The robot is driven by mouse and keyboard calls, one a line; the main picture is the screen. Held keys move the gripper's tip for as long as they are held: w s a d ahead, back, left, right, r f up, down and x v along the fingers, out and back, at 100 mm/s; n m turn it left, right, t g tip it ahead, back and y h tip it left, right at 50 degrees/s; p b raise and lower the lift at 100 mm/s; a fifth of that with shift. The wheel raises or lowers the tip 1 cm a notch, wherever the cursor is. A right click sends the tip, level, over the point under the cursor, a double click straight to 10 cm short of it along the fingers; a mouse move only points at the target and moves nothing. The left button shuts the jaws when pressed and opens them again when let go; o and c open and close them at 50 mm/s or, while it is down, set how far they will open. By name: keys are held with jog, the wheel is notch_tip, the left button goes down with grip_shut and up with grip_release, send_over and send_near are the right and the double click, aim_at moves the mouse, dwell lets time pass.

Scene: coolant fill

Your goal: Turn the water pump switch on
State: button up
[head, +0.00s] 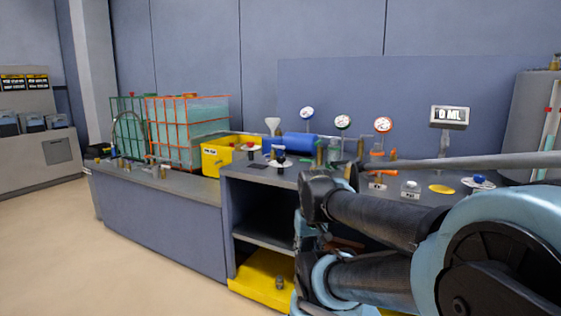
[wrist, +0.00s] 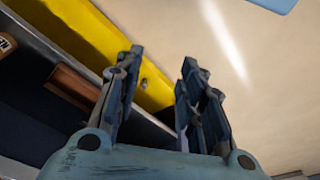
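I cannot pick out the water pump switch for certain. A yellow box (head: 225,155) with a small white label stands on the counter left of centre in the head view; the label is too small to read.
The yellow tray (head: 258,279) lies below the open shelf (head: 262,238) and shows in the wrist view (wrist: 92,35). A blue cylinder (head: 299,142), several gauges and a display (head: 449,115) stand on the counter. Caged tanks (head: 187,130) stand at left. The left floor is clear.

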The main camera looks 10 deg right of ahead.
jog(key=shift+o, duration=1.4)
jog(key=shift+w+a+r, duration=0.15)
jog(key=shift+a+r, duration=0.15)
jog(key=shift+r, duration=0.4)
jog(key=w+a+r+n+t+y, duration=0.15)
jog(key=w+r, duration=0.35)
jog(key=w, duration=0.5)
jog(key=w+a+r+n+t+y, duration=0.1)
jog(key=w+r+n+t+y, duration=0.15)
jog(key=w+r, duration=0.55)
jog(key=w+d+r+t+y, duration=0.1)
jog(key=w+d+r+t, duration=0.15)
jog(key=w, duration=0.95)
jog(key=t, duration=0.4)
send_near(282, 157)
jog(key=x, duration=1.1)
